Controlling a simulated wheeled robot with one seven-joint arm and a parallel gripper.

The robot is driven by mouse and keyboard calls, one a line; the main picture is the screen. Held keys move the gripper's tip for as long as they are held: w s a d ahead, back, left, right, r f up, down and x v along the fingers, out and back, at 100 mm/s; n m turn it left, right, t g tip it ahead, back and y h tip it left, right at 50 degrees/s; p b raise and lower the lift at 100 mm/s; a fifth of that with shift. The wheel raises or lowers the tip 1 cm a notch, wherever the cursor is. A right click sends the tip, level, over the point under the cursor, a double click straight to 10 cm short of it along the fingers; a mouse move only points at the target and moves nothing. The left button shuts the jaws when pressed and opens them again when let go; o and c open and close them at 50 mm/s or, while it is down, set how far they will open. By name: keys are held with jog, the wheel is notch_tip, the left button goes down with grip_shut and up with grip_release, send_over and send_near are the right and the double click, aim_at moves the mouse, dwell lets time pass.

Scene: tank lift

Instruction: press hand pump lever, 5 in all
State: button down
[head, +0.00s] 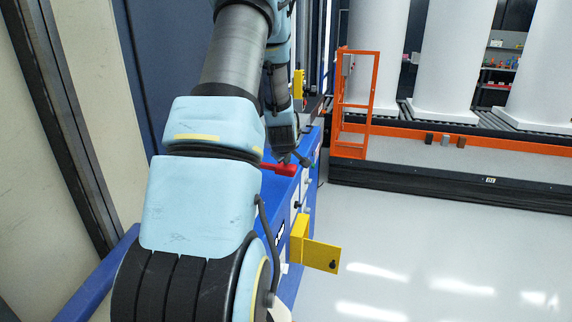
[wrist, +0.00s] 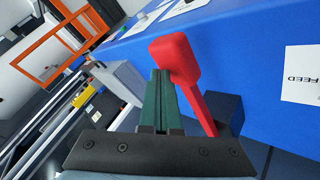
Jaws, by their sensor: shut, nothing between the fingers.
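The hand pump lever is red with a broad flat end and a thin shaft. In the wrist view the lever (wrist: 178,58) rises beside my gripper (wrist: 160,75), its broad end right against or just in front of the fingertips; I cannot tell whether they touch. My gripper's green fingers are shut together with nothing between them. In the head view the red lever (head: 281,169) shows at the top of the blue cabinet (head: 309,150), partly hidden by my arm. My gripper (head: 303,162) is beside it, small and partly hidden.
A yellow bracket (head: 315,253) sticks out from the cabinet's side. An orange frame gate (head: 354,105) and large white tanks (head: 376,50) stand beyond. The grey floor (head: 430,240) on the right is clear. A white label (wrist: 302,75) is on the blue surface.

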aim_at(287, 168)
jog(key=shift+f+b, duration=1.35)
jog(key=shift+f, duration=0.25)
dwell(1.1)
jog(key=shift+r, duration=0.15)
dwell(0.4)
jog(key=shift+r+p, duration=1.55)
jog(key=shift+r, duration=1.15)
jog(key=shift+r+p, duration=1.35)
jog(key=shift+r, duration=1.15)
